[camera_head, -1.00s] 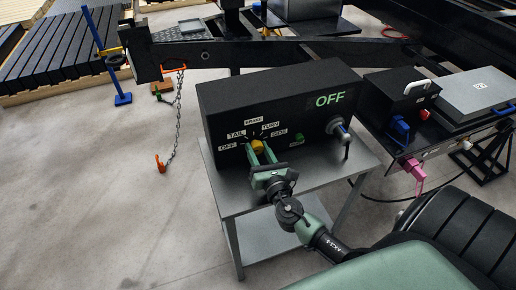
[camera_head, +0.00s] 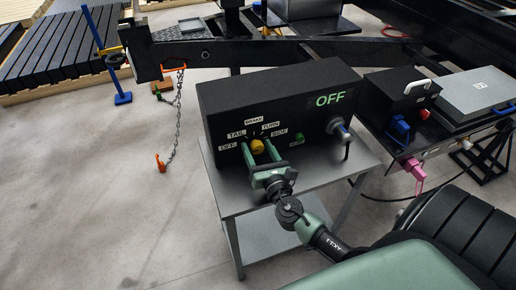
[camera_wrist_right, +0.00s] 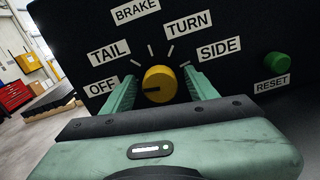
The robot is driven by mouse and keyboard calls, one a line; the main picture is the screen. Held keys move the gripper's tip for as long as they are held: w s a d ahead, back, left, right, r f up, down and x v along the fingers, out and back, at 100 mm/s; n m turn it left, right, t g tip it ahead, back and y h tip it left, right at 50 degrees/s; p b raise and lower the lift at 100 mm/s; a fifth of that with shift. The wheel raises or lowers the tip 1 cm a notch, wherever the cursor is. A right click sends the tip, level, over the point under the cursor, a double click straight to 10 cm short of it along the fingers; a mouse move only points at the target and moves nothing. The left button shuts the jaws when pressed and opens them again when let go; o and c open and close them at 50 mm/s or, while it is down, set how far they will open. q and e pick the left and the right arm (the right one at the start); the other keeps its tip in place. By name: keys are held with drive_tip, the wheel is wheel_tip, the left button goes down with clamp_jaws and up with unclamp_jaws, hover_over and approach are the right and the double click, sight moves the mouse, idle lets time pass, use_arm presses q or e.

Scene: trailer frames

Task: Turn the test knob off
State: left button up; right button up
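The yellow test knob (camera_head: 257,146) sits on the front of a black test box (camera_head: 270,100). In the right wrist view the knob (camera_wrist_right: 159,84) has a dark pointer mark on its left side, toward the OFF label (camera_wrist_right: 101,87). The TAIL, BRAKE, TURN and SIDE labels fan around it. The box display (camera_head: 330,99) reads OFF in green. My right gripper (camera_head: 258,154) is open, with one green finger on each side of the knob; gaps show between knob and fingers in the right wrist view (camera_wrist_right: 160,92). My left gripper is not in view.
A green RESET button (camera_wrist_right: 277,62) is right of the knob. A plug with a cable (camera_head: 340,129) is at the box's right. The box stands on a grey metal table (camera_head: 235,190). A second black unit (camera_head: 400,88) stands to the right. Open floor lies left.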

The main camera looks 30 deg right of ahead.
drive_tip(key=b+v, duration=0.1)
drive_tip(key=v, duration=0.6)
drive_tip(key=shift+f, duration=0.1)
drive_tip(key=shift+s+b, duration=0.3)
drive_tip(key=shift+s, duration=0.05)
